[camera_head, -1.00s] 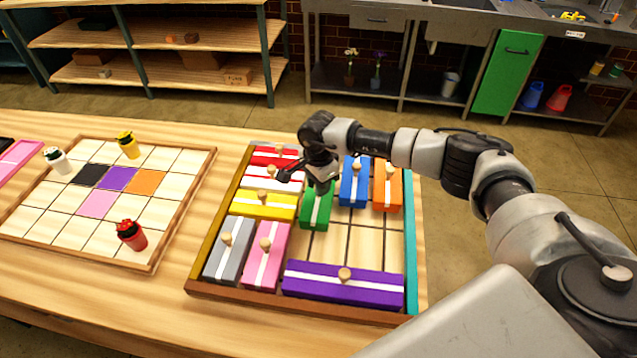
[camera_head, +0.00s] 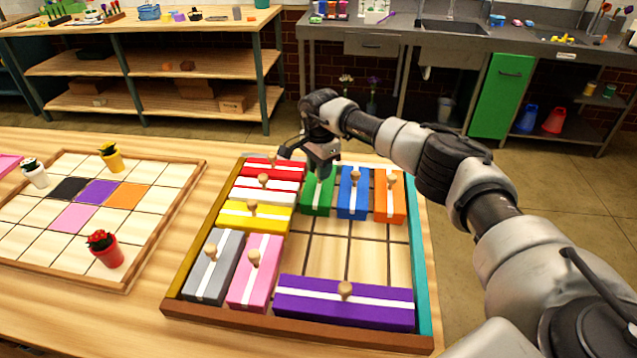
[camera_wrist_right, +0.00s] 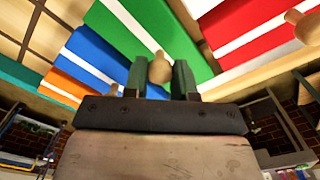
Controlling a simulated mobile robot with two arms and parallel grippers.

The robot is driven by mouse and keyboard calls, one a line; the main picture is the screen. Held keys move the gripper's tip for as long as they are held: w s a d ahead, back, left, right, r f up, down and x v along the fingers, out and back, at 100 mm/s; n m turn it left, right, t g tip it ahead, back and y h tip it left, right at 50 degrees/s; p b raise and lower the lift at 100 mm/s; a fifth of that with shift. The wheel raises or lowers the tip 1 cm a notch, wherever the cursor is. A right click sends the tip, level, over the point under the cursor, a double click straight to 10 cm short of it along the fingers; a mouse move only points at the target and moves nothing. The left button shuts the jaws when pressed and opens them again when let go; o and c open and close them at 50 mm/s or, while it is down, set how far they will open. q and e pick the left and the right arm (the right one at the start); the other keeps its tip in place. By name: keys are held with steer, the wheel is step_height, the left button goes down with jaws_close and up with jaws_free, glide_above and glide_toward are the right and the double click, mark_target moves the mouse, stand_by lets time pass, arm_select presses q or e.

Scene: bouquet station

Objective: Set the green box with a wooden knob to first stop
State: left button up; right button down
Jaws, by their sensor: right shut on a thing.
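The green box (camera_head: 317,197) with a white stripe lies in the wooden tray (camera_head: 300,322), between the red boxes on its left and the blue box (camera_head: 353,195) on its right. It is near the tray's far edge. My right gripper (camera_head: 318,168) is over the box's far end. In the right wrist view the gripper (camera_wrist_right: 160,80) has its fingers on either side of the wooden knob (camera_wrist_right: 159,68), shut on it. The green box (camera_wrist_right: 180,40) fills the middle of that view. My left gripper is not in view.
An orange box (camera_head: 389,197) stands right of the blue one. Yellow (camera_head: 254,217), grey (camera_head: 213,266) and pink (camera_head: 255,272) boxes are on the left, and a purple box (camera_head: 345,303) is at the front. Bare cells (camera_head: 348,250) lie in the tray's middle. A board with small pots (camera_head: 106,249) is at left.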

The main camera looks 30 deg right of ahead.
steer(key=shift+w+d+r, duration=0.1)
steer(key=shift+w+r, duration=0.05)
steer(key=shift+r, duration=0.05)
steer(key=c, duration=1.4)
jaws_free()
steer(key=o, duration=0.5)
steer(key=shift+w+d+f, duration=0.1)
steer(key=shift+f, duration=0.1)
step_height(320, 180, up, 11)
steer(key=shift+f+b, duration=0.1)
steer(key=shift+b, duration=0.7)
